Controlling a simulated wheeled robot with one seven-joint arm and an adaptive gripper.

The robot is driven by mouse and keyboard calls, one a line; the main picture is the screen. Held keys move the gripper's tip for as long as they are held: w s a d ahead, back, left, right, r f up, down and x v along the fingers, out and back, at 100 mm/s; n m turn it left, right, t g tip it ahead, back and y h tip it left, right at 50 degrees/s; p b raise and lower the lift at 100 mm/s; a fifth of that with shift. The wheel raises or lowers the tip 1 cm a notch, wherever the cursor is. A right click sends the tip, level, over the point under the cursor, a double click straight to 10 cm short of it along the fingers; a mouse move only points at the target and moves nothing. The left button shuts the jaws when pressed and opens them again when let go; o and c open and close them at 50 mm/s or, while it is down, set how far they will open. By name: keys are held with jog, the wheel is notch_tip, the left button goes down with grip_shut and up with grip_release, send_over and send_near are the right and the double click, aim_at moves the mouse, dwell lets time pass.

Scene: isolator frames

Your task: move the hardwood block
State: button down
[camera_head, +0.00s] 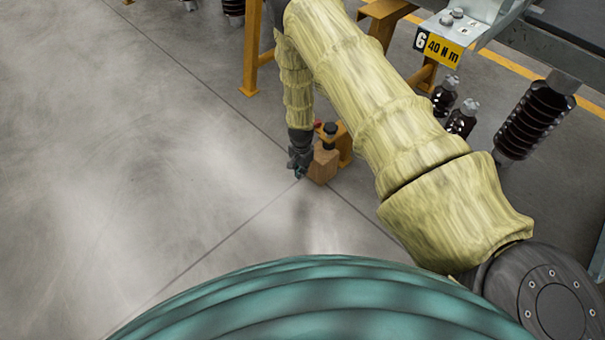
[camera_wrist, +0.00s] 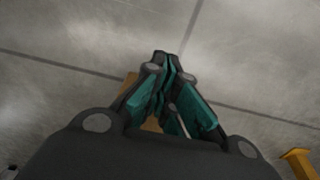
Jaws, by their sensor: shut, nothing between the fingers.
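A brown hardwood block (camera_head: 323,166) stands on the grey floor near the middle of the head view, beside an orange-yellow stand foot. My gripper (camera_head: 298,172) hangs from my yellow-sleeved arm just left of the block. Whether it touches the block cannot be told. In the wrist view my gripper's dark and teal fingers (camera_wrist: 166,68) are shut, with nothing held. Part of a brown thing (camera_wrist: 131,82), likely the block, shows behind the fingers at their left; the rest is hidden.
A yellow post (camera_head: 252,50) stands up and left of the block. A grey frame with a "40 N m" label (camera_head: 444,50) and dark ribbed insulators (camera_head: 535,118) stand at the right. The floor (camera_head: 130,150) at the left is clear.

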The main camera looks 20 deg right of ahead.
jog(key=shift+r+p, duration=0.5)
jog(key=shift+r, duration=1.45)
jog(key=shift+s, duration=0.1)
jog(key=s+a+n+h, duration=0.15)
jog(key=s+n, duration=0.35)
jog(key=s, duration=1)
jog(key=s+a+n, duration=0.2)
jog(key=s+n, duration=0.3)
jog(key=s, duration=0.9)
jog(key=s+a+r+n, duration=0.2)
jog(key=s, duration=0.3)
jog(key=s+a+r+n+y, duration=0.1)
jog(key=s+a+r, duration=0.1)
jog(key=s, duration=0.4)
jog(key=shift+s+r+n, duration=0.15)
jog(key=shift+r+n, duration=0.25)
jog(key=shift+r, duration=0.05)
jog(key=shift+d+y, duration=0.1)
jog(key=shift+y, duration=0.15)
